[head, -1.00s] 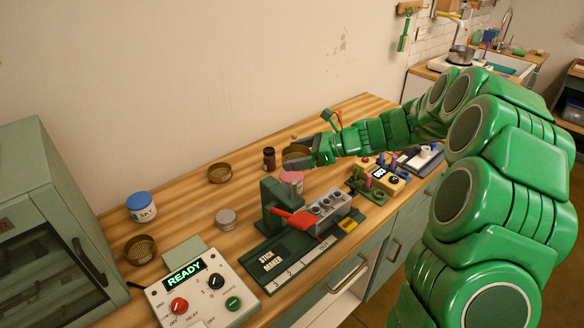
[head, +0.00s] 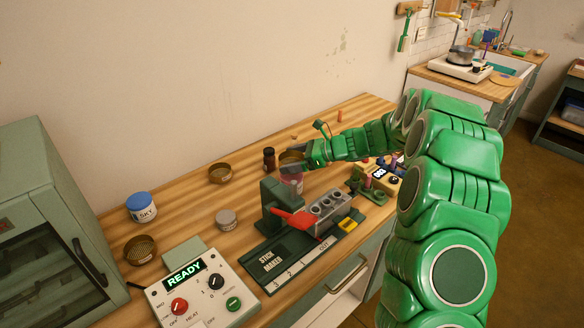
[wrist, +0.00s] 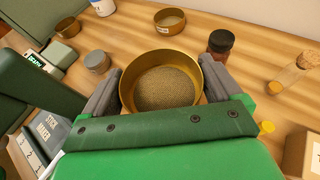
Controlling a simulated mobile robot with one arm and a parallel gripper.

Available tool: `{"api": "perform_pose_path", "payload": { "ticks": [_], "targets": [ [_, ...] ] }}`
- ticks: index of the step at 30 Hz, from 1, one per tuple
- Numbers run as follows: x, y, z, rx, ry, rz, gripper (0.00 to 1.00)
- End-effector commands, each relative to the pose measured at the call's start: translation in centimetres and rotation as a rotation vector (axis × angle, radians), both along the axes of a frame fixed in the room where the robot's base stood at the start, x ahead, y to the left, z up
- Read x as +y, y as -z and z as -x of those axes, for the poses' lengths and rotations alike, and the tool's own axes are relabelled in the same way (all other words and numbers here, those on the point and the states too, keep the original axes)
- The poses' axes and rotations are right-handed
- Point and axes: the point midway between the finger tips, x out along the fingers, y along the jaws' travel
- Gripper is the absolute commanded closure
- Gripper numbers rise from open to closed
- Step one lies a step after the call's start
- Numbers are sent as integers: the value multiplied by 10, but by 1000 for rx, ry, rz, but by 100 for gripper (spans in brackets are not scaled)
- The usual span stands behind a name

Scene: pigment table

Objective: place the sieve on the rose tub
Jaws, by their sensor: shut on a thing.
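My gripper (head: 296,157) is shut on a brass-coloured sieve (head: 291,155), one finger on each side of it. In the wrist view the sieve (wrist: 158,100) is a round ring with a fine mesh, between the grey fingers of my gripper (wrist: 160,93). The rose tub (head: 293,184) is pink and stands on the table behind the stick maker. The sieve is over the rose tub and looks level; I cannot tell whether they touch. In the wrist view the rose tub is hidden below the sieve.
A dark red-brown jar (head: 269,158) stands close left of the sieve. Another brass sieve (head: 220,173), a grey tin (head: 226,219) and the blue-lidded SKY tub (head: 141,207) are further left. The green stick maker (head: 280,207) is just in front.

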Motion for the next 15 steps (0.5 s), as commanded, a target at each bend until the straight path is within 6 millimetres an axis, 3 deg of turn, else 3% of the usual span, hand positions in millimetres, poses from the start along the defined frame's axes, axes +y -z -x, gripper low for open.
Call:
{"api": "perform_pose_path", "payload": {
  "ticks": [7,15],
  "targets": [
    [0,29,-3,4,2,0,41],
    [0,33,-3,-1,1,0,41]
  ]
}}
